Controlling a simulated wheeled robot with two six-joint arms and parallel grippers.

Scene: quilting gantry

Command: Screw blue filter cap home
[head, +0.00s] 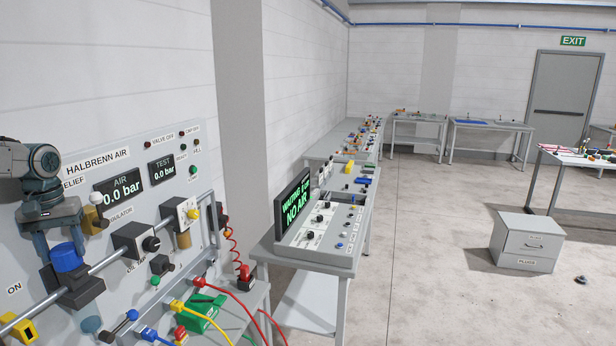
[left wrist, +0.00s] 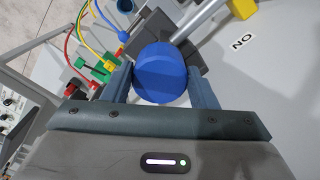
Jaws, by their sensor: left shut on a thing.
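The blue filter cap (head: 67,258) sits at the top of a dark filter block (head: 80,290) on the grey pipe. A pale blue bowl (head: 91,324) shows below the block. My left gripper (head: 62,246) comes down from above with its fingers on either side of the cap. In the left wrist view the round blue cap (left wrist: 160,75) is held between the two grey-blue fingers, above the dark block. I cannot tell how far the cap is screwed in. My right gripper is not in view.
The air panel (head: 75,215) reads 0.0 bar on both displays. A yellow valve (head: 18,328) is left of the filter, and a regulator (head: 135,240) is to the right. Hoses and a green block (head: 203,312) lie in front. A screen (head: 293,207) reads NO AIR.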

